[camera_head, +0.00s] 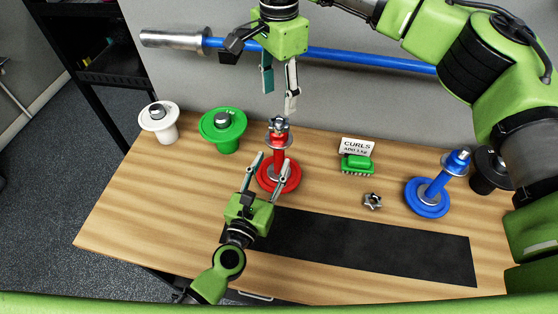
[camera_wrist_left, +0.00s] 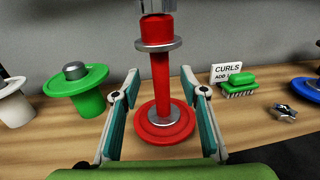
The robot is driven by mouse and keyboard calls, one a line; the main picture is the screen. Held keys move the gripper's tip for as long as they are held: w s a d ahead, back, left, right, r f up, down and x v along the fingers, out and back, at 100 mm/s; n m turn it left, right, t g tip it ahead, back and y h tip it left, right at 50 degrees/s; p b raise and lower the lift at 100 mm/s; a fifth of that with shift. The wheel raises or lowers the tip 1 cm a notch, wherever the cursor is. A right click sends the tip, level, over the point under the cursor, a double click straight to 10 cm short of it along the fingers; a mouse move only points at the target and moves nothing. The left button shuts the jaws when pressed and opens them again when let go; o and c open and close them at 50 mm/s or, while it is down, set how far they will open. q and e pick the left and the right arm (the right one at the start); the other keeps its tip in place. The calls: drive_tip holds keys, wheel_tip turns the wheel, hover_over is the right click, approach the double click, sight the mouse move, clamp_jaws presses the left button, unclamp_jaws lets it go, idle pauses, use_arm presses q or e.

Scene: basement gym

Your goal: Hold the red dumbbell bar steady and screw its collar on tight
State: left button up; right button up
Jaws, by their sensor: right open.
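The red dumbbell bar (camera_head: 278,158) stands upright on a round red plate (camera_head: 265,184) on the bench. A silver star-shaped collar (camera_head: 279,124) sits at its top; how tight it is, I cannot tell. A grey disc (camera_wrist_left: 160,44) lies below the top. My left gripper (camera_head: 272,161) is open, with one finger on each side of the bar; in the left wrist view both fingers stand apart from it. My right gripper (camera_head: 280,101) is open and empty, pointing down just above the collar. A second star collar (camera_head: 372,201) lies loose on the bench.
A white weight (camera_head: 160,130) and a green weight (camera_head: 223,138) stand at left. A blue dumbbell bar (camera_head: 435,186) and a black weight (camera_head: 488,178) stand at right. A green brush (camera_head: 357,167) lies by the CURLS sign (camera_head: 356,147). A dark mat (camera_head: 370,252) covers the front.

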sight(277, 152)
use_arm(q)
drive_tip(key=x, duration=0.6)
drive_tip(key=shift+w+d, duration=0.1)
drive_tip(key=shift+w, duration=0.2)
clamp_jaws()
